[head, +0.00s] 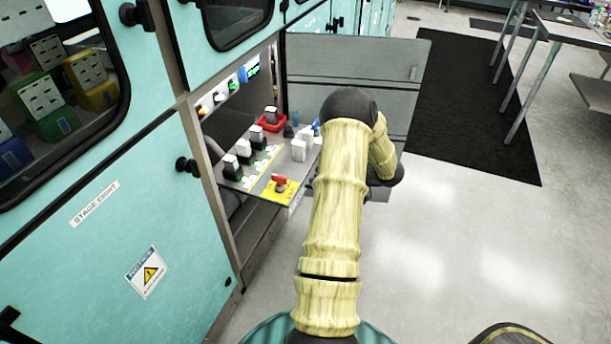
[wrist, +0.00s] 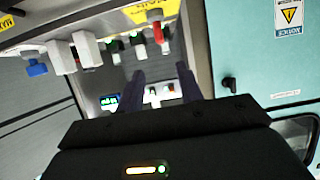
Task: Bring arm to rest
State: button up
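My arm (head: 333,210) shows in the head view, with pale yellow covers and dark joints, bent in front of an open cabinet bay. My gripper is hidden behind the arm there. In the wrist view, my gripper (wrist: 162,82) has two dark fingers standing apart with nothing held between them. Beyond the fingers are the bay's panel and small modules. The pull-out shelf (head: 238,187) carries black-and-white modules, a red tray (head: 271,122) and a red switch (head: 280,182) on a yellow plate. The red switch also shows in the wrist view (wrist: 158,33).
Teal cabinets (head: 120,200) stand at the left, with a dark knob (head: 188,165) on one door. An open grey door (head: 350,58) stands behind my arm. A black mat (head: 465,110) and a table (head: 575,28) are at the right. The floor between is clear.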

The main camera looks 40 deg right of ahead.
jog(key=shift+v, duration=1)
jog(key=shift+w+r, duration=0.1)
